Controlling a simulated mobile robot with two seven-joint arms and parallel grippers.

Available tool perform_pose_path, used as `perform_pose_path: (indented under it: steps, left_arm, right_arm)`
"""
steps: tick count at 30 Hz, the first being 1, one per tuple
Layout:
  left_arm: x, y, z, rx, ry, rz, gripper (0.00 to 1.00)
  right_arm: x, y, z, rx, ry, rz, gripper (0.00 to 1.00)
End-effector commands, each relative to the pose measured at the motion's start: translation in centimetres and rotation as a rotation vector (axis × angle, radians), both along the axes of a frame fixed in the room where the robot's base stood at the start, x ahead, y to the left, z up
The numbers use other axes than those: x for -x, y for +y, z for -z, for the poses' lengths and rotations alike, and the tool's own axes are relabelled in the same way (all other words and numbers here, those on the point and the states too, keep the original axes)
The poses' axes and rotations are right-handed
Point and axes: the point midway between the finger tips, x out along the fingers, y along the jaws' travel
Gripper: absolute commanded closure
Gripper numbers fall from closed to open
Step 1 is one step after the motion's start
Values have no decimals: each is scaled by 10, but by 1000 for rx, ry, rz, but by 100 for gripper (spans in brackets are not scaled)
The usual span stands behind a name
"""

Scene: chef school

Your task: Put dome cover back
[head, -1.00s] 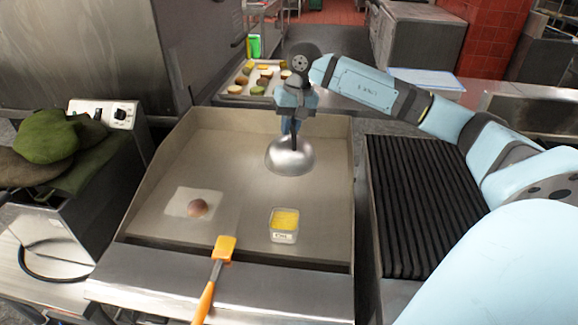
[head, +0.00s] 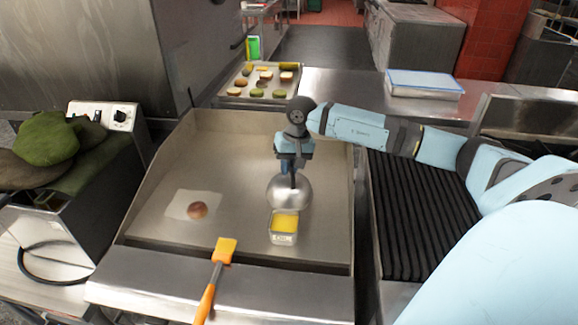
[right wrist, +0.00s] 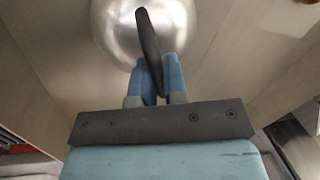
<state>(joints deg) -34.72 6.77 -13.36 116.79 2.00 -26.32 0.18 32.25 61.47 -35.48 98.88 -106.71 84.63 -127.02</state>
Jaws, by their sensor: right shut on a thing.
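The silver dome cover (head: 288,197) is over the griddle, just behind the small yellow-filled container (head: 284,224). My right gripper (head: 292,180) is above the dome and shut on its dark handle. In the right wrist view the blue fingers (right wrist: 158,80) hold the dark handle (right wrist: 149,45), with the shiny dome (right wrist: 110,28) beyond. I cannot tell whether the dome touches the griddle or hangs slightly above it. My left gripper is not in view.
The griddle (head: 235,150) has raised walls. A round brown item (head: 197,210) lies on a pale square at left. A ribbed grill (head: 410,215) is at right; a food tray (head: 262,97) is behind.

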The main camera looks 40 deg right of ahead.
Motion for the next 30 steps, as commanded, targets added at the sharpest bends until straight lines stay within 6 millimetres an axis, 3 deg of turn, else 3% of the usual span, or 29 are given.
perform_pose_path:
  steps: [4,5,8,20,30]
  left_arm:
    - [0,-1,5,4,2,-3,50]
    - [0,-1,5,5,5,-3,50]
    - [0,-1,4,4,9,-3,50]
    - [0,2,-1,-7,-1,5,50]
    - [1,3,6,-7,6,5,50]
  right_arm:
    - [0,0,4,0,-1,0,100]
    - [0,0,4,0,0,0,86]
    - [0,0,3,0,0,0,63]
    - [0,-1,-5,0,-1,0,62]
    - [6,-13,-72,1,-4,1,62]
